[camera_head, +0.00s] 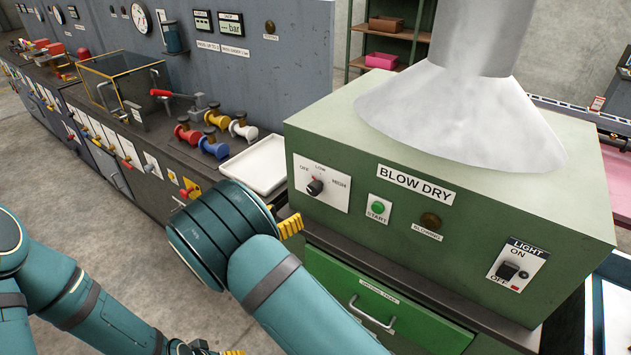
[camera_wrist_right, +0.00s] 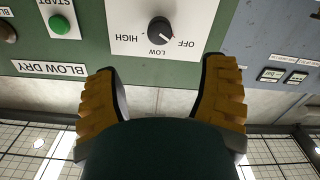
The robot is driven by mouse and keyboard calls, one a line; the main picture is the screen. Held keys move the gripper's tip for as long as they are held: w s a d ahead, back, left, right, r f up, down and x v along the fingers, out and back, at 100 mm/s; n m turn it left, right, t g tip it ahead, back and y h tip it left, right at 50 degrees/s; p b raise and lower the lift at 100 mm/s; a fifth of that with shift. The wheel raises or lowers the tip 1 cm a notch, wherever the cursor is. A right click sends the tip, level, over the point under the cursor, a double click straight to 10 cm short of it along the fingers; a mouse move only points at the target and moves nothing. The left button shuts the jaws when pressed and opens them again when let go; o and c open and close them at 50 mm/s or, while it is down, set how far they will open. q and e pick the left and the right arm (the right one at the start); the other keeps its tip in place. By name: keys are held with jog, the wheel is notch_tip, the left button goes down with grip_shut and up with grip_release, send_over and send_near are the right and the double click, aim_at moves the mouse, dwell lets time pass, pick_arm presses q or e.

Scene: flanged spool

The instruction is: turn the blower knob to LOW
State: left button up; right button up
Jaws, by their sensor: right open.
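The blower knob (camera_head: 315,187) is a dark round knob on a white plate marked OFF, LOW and HIGH, on the green BLOW DRY box (camera_head: 450,225). The knob also shows in the right wrist view (camera_wrist_right: 160,30), where the plate appears upside down and the knob's light mark points toward OFF. My right gripper (camera_head: 291,226) is in front of the box, below and left of the knob. In the wrist view its yellow fingers (camera_wrist_right: 162,66) are spread, empty and apart from the knob. My left gripper (camera_head: 208,350) shows only partly at the bottom edge.
A light switch (camera_head: 508,271) is farther right. A white tray (camera_head: 257,167) and several coloured spools (camera_head: 213,147) lie on the bench to the left.

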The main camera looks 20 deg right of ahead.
aim_at(311, 191)
jog(key=x, duration=1.3)
jog(key=shift+w+d, duration=0.25)
jog(key=c, duration=1.2)
